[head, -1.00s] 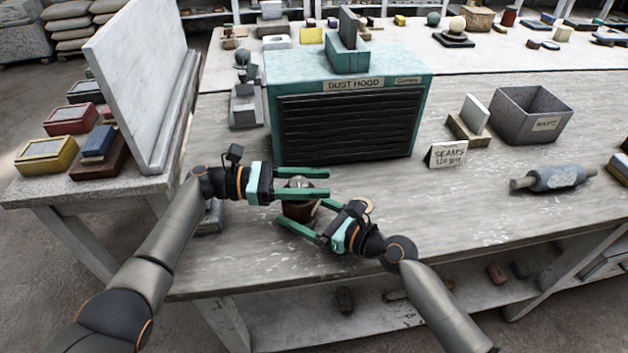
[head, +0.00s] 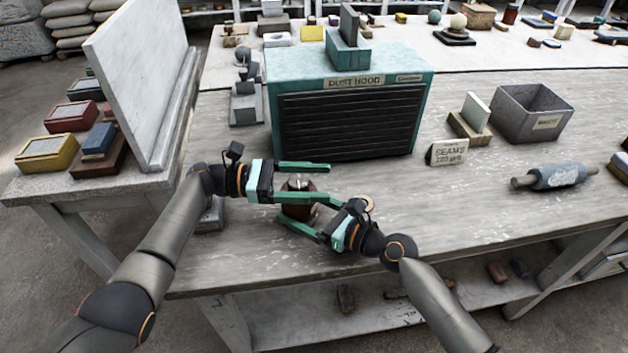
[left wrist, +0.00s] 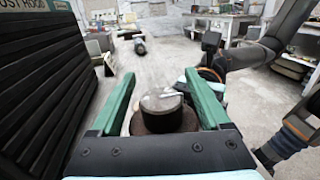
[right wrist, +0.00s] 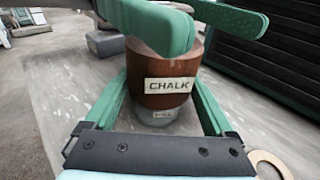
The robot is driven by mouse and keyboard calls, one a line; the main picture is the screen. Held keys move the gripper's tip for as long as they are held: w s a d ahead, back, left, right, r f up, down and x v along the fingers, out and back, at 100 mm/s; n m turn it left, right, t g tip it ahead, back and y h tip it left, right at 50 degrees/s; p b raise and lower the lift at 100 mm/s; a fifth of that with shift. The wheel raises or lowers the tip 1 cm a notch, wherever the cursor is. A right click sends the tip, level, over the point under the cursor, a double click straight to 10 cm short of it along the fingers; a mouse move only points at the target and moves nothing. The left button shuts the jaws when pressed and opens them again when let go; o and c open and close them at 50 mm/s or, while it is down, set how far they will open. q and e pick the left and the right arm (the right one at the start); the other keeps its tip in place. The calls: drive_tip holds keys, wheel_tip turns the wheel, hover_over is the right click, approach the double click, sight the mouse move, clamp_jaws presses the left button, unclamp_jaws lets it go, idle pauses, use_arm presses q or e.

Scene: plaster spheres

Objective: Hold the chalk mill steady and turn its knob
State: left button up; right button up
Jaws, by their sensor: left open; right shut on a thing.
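The chalk mill (head: 298,211) is a brown upright cylinder near the front edge of the bench, below the dust hood. In the right wrist view its body (right wrist: 165,66) carries a "CHALK" label and has a grey lower part. My right gripper (head: 300,208) is shut on the mill's body, one finger on each side. My left gripper (head: 324,181) is open at the mill's top, its fingers on either side of the grey metal knob (left wrist: 160,101) with gaps visible. In the right wrist view the left fingers hide the knob.
The teal dust hood (head: 350,92) stands close behind the left gripper. A "SEAMS" sign (head: 447,152), a grey waste bin (head: 532,116) and a blue-grey roller (head: 558,177) are at right. A flat ring (right wrist: 266,162) lies beside the right gripper.

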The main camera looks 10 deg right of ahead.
use_arm(q)
drive_tip(key=w+a, duration=0.2)
drive_tip(key=a, duration=0.9)
drive_tip(key=shift+w+a, duration=0.15)
drive_tip(key=shift+a, duration=0.25)
